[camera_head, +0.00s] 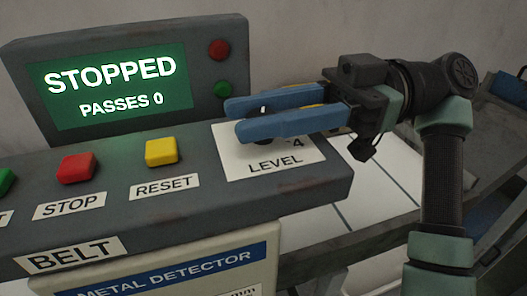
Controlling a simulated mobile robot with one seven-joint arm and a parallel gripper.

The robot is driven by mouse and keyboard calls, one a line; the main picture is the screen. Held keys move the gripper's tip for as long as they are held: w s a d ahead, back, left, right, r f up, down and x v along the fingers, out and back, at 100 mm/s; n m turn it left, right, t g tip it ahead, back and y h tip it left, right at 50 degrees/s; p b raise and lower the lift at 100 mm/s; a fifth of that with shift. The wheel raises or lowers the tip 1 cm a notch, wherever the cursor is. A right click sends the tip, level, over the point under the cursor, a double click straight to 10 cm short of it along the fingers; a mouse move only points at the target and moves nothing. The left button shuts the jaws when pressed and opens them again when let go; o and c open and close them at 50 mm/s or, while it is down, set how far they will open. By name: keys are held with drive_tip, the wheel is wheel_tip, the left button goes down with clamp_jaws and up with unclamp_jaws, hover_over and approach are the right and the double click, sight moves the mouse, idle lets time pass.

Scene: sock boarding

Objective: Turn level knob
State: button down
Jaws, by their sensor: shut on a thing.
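The level knob (263,110) is dark and sits on the white LEVEL plate (290,168) at the right end of the control panel. Only a small part of it shows between the fingers. My gripper (236,118) has two blue fingers, one on each side of the knob, and is shut on it. The fingers reach in from the right. They cover most of the scale; a "4" shows at the right of the plate.
The panel also bears a red STOP button (77,168), a yellow RESET button (161,152) and part of a green button (4,182). A screen (110,88) behind reads STOPPED, PASSES 0. Red (218,49) and green (223,89) lamps sit beside it.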

drive_tip(key=shift+n+g+h+b, duration=0.4)
drive_tip(key=shift+n+g+b, duration=0.3)
drive_tip(key=shift+b, duration=0.65)
drive_tip(key=c, duration=0.6)
unclamp_jaws()
drive_tip(key=shift+a, duration=0.1)
drive_tip(key=shift+o, duration=0.2)
drive_tip(key=shift+w, duration=0.1)
